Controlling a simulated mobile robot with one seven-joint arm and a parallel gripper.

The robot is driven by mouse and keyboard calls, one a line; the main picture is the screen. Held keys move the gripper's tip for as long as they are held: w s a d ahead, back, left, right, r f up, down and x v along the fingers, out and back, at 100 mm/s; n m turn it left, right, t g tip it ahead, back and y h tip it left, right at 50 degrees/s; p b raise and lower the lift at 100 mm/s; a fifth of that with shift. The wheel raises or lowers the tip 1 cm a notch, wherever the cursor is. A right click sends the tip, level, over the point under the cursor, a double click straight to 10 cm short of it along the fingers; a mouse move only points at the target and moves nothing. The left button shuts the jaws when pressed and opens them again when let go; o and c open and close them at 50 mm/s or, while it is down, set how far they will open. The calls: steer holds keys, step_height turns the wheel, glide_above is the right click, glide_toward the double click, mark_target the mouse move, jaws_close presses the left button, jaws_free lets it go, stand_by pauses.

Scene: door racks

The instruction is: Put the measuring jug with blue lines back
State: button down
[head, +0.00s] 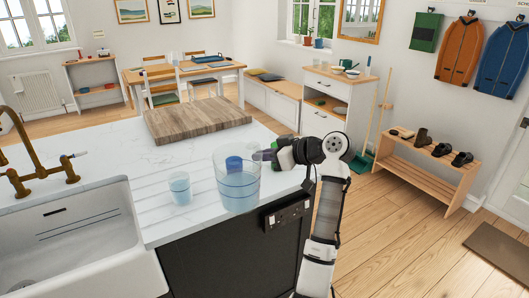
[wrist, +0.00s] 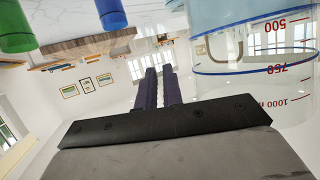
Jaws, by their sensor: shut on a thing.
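The measuring jug with blue lines (head: 240,192) is clear, with a bluish lower part, near the front edge of the white counter. In the wrist view the jug (wrist: 275,85) fills the right side, with blue rings and red marks of 500, 750 and 1000. My gripper (head: 262,155) reaches in from the right at the jug's upper right side and is shut on it. In the wrist view the gripper's dark fingers (wrist: 160,75) are close together; the gripped part is hard to make out. I cannot tell whether the jug touches the counter.
A small glass (head: 180,188) stands left of the jug. A blue cup (head: 234,163) shows through the jug and a green cup (head: 285,158) is behind my gripper. A wooden board (head: 197,118) lies further back. The sink (head: 75,235) is at left.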

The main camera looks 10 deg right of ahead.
steer(key=s+a+f+m+t+h, duration=0.1)
steer(key=s+a+f+m+h, duration=0.2)
steer(key=f, duration=1.4)
steer(key=s+a+f+m+t+h, duration=0.2)
steer(key=a+f, duration=0.5)
steer(key=f, duration=1.1)
steer(key=s+a+f+m+t+h, duration=0.1)
steer(key=s+a+f+m+h, duration=0.3)
steer(key=f, duration=1.3)
steer(key=shift+a+f+m+t+h, duration=0.15)
steer(key=shift+a+m+t+h, duration=0.3)
steer(key=shift+a+h, duration=0.25)
